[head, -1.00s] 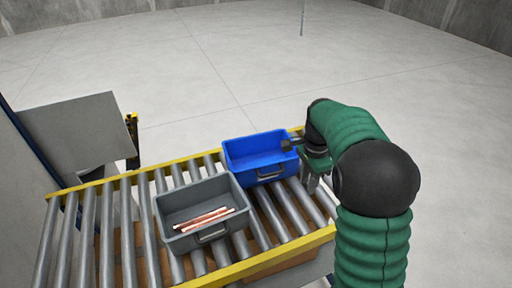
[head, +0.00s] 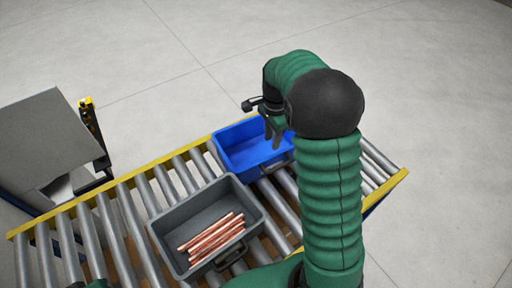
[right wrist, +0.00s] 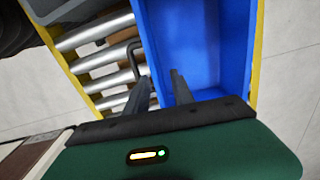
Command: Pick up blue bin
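The blue bin (head: 232,155) stands on the roller conveyor near its far rail, with a dark handle on its near side. My right gripper (head: 273,138) is over the bin's right part, pointing down, and my right arm hides that end of the bin. In the right wrist view the two fingers (right wrist: 160,88) are apart, one over the blue interior (right wrist: 200,45) and one on the side of the handle (right wrist: 133,62). The near wall runs between them. Whether they touch it I cannot tell. My left gripper is not in view.
A grey bin (head: 165,240) with several copper tubes (head: 212,238) stands beside the blue bin, nearer to me. The conveyor (head: 130,215) has yellow side rails. A grey panel (head: 45,135) stands at the left. The floor beyond is clear.

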